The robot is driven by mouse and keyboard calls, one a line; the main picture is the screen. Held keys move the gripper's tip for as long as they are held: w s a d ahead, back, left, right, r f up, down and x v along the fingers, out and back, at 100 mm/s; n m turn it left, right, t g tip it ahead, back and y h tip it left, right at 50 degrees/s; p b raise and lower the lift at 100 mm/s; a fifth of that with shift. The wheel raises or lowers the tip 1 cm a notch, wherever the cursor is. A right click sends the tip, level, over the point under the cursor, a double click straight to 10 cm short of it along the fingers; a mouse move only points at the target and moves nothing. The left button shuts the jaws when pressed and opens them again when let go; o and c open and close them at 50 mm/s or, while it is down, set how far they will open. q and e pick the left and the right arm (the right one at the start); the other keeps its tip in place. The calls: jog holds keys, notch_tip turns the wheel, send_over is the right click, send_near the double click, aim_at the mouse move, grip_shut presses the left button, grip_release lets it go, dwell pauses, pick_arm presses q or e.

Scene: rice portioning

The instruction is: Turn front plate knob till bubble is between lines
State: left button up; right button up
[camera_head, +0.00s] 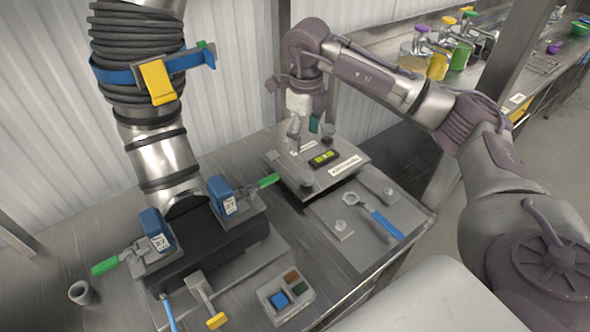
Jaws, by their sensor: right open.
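A grey metal plate (345,150) stands on the steel bench at the middle of the head view. A black level with a yellow-green vial (324,158) lies on it. The bubble is too small to place against the lines. A dark grey knob (308,186) sits at the plate's front edge, and another dark knob (327,141) sits further back. My right gripper (304,136) points down over the back part of the plate, behind the level. It is open and apart from the front knob. My left gripper is not in view.
A lower plate with a blue-handled wrench (384,225) lies right of the level plate. A metal duct (165,155) with blue clamps (222,194) stands at left. A small tray (286,296) and a grey cup (83,292) are in front. Dispensers (438,60) stand on the far bench.

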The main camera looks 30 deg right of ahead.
jog(key=p, duration=0.2)
send_over(306, 174)
jog(key=f, duration=0.6)
jog(key=shift+s, duration=0.35)
jog(key=f, duration=0.6)
jog(key=shift+w+a+p, duration=0.1)
jog(key=shift+w+p, duration=0.2)
jog(key=shift+p, duration=0.1)
jog(key=shift+s+f, duration=0.1)
jog(key=shift+f, duration=0.45)
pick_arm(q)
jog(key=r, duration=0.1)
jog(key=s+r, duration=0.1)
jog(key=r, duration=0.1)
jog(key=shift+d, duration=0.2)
pick_arm(e)
jog(key=c, duration=1.1)
jog(key=shift+c, duration=0.2)
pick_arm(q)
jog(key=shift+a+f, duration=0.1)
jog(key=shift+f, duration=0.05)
pick_arm(e)
jog(key=shift+m, duration=0.4)
